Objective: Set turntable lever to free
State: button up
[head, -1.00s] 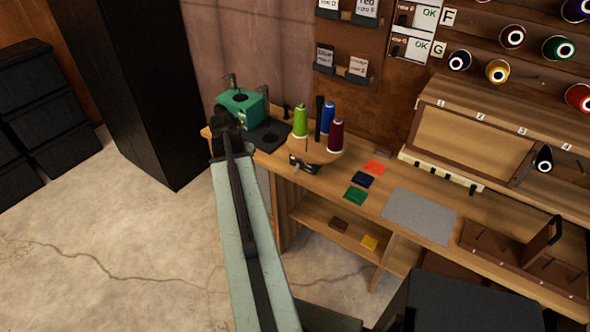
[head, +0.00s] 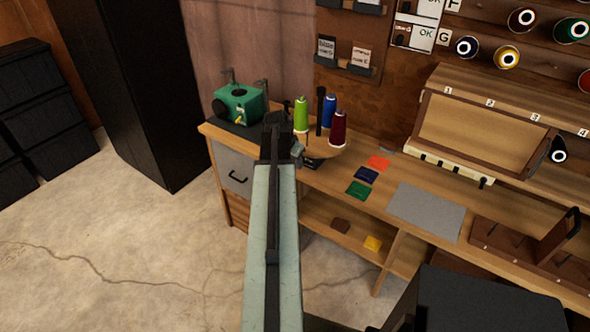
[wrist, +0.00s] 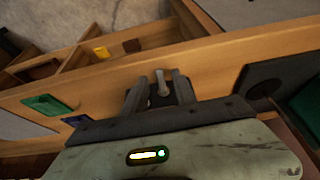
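The round wooden turntable (head: 326,152) stands on the bench in the head view and carries a green, a blue and a dark red spool. Its dark base (head: 312,165) shows partly below the disc, behind my arm. In the wrist view a small pale grey peg, which looks like the lever (wrist: 162,83), stands between the two fingers of my gripper (wrist: 160,92). The fingers are apart, with gaps visible beside the peg; I cannot tell if either touches it. In the head view my gripper is largely hidden by my arm, at the turntable's left front side.
A green machine (head: 239,103) stands left of the turntable on the bench. Orange, blue and green (head: 359,190) patches and a grey mat (head: 427,211) lie to the right. A wooden rack (head: 487,130) stands behind them. The floor (head: 120,240) in front is clear.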

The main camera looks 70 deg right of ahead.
jog(key=shift+f, duration=0.2)
grip_shut()
jog(key=shift+d+r+y+p, duration=0.55)
jog(key=shift+y+p, duration=0.25)
jog(key=shift+p, duration=0.45)
jog(key=shift+s+t+y+p, duration=0.1)
jog(key=shift+t+y+p, duration=0.35)
jog(key=shift+y, duration=0.35)
jog(key=shift+a+y, duration=0.1)
jog(key=shift+y, duration=0.3)
grip_release()
jog(key=shift+r, duration=0.1)
